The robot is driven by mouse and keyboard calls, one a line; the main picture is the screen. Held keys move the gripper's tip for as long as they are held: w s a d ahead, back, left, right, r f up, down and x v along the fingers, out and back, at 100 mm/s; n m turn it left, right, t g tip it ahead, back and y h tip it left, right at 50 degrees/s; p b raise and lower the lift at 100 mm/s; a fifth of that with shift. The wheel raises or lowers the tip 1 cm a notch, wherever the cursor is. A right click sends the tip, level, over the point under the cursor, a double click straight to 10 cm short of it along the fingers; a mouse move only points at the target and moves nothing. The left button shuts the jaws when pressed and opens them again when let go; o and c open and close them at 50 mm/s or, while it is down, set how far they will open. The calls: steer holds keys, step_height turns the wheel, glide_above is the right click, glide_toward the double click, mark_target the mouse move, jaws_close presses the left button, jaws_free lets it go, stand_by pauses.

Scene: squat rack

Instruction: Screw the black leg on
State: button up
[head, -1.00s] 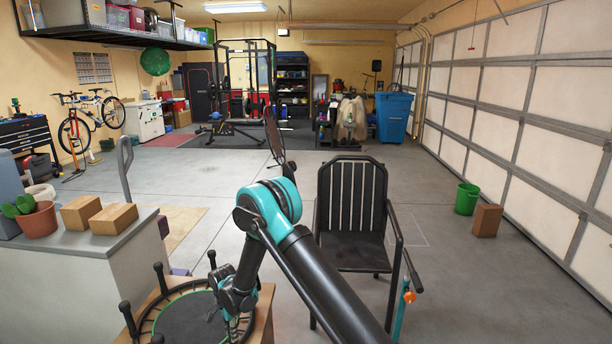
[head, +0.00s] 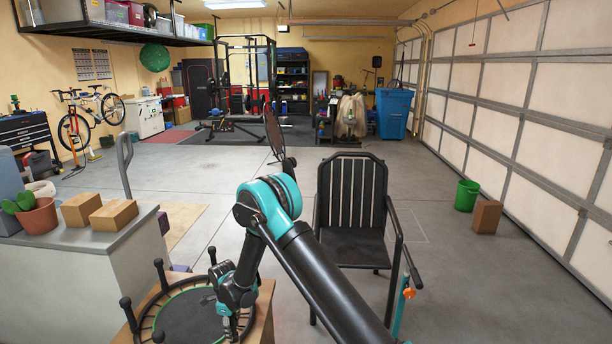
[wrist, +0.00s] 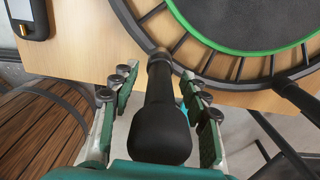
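A small round trampoline (head: 188,317) with a black mat and green ring lies upside down on a wooden surface (head: 262,315). Several black legs stand up from its rim, such as one at the far left (head: 159,270). In the wrist view, a black leg (wrist: 160,128) with a bulbous end stands between the fingers of my gripper (wrist: 158,82), its lower end at a brown fitting on the rim (wrist: 198,52). Gaps show on both sides between leg and fingers, so my gripper is open around it. In the head view my gripper (head: 228,318) hides this leg.
A black armchair (head: 352,205) stands right of my arm. A grey counter (head: 95,240) with boxes and a potted plant is at left. In the wrist view, a dark handheld device (wrist: 30,18) and a slatted wooden round thing (wrist: 35,130) lie left.

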steer(key=shift+r, duration=3.5)
